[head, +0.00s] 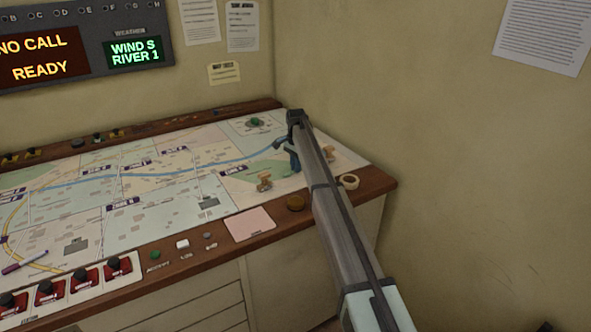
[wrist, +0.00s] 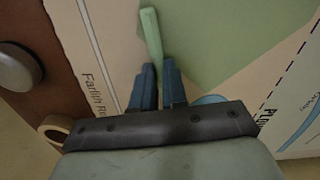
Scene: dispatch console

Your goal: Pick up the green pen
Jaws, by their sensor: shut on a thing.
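The green pen (wrist: 151,36) shows in the wrist view as a pale green rod. It sticks out beyond the fingertips of my gripper (wrist: 157,72), which is shut on it. Its lower part is hidden between the blue fingers. In the head view my gripper (head: 290,152) is over the right part of the map (head: 150,190), and I cannot make out the pen there. I cannot tell whether the pen touches the map.
A tape roll (head: 349,181) lies near the right edge. A pink note (head: 250,224) and a purple-and-white marker (head: 24,262) lie farther left. Walls bound the console behind and right.

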